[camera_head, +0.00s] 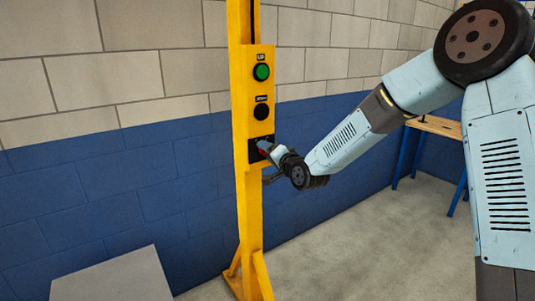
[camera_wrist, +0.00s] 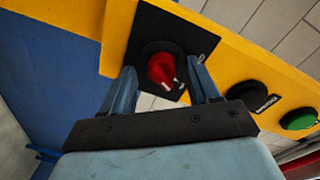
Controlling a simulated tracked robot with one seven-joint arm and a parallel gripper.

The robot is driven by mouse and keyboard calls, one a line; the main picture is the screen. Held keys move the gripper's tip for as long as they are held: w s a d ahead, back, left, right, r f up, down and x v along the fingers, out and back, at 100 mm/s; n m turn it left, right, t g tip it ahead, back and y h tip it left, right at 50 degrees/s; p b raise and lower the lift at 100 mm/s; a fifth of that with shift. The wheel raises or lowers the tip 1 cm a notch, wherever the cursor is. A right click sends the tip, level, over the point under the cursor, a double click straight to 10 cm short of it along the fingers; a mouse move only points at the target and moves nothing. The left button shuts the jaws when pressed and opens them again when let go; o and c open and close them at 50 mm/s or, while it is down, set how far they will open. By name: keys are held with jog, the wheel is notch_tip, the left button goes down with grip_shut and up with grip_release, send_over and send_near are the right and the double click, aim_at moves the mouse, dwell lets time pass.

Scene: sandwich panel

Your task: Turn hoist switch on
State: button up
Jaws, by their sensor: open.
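The hoist switch is a red rotary knob (camera_wrist: 161,68) with a white mark, on a black square plate (camera_wrist: 148,28) on the yellow post. In the wrist view my gripper (camera_wrist: 162,72) is open, with one finger on each side of the knob. Whether the fingers touch the knob, I cannot tell. In the head view my gripper (camera_head: 266,149) is at the lowest control of the yellow panel (camera_head: 255,55), and it hides most of the knob.
Above the switch are a black button (camera_head: 263,108) and a green button (camera_head: 261,72) labelled UP. A grey box (camera_head: 115,275) stands at lower left. A wooden-topped table (camera_head: 437,126) with blue legs stands behind my arm. The floor right of the post is clear.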

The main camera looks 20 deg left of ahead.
jog(key=f+v, duration=0.1)
jog(key=v, duration=1.2)
jog(key=shift+d+r, duration=0.25)
jog(key=shift+r, duration=0.2)
jog(key=s+d+r+n+g+h, duration=0.15)
jog(key=d+h, duration=0.25)
jog(key=d, duration=0.4)
jog(key=s+d+r+h, duration=0.2)
jog(key=s+d+h, duration=0.1)
jog(key=d, duration=0.4)
jog(key=s+d+r+n+h, duration=0.15)
jog(key=d+h, duration=0.25)
jog(key=d, duration=0.4)
jog(key=s+d+r+g, duration=0.2)
jog(key=s+d, duration=0.4)
jog(key=s, duration=0.4)
jog(key=s+d+r+m+g+h, duration=0.1)
jog(key=s+d+r+g, duration=0.1)
jog(key=s+d, duration=0.4)
jog(key=s, duration=0.4)
jog(key=shift+s+r+h, duration=0.2)
jog(key=shift+s+h, duration=0.1)
jog(key=shift+s, duration=0.05)
jog(key=shift+s+d+g, duration=0.15)
jog(key=shift+g, duration=0.2)
jog(key=shift+c, duration=0.3)
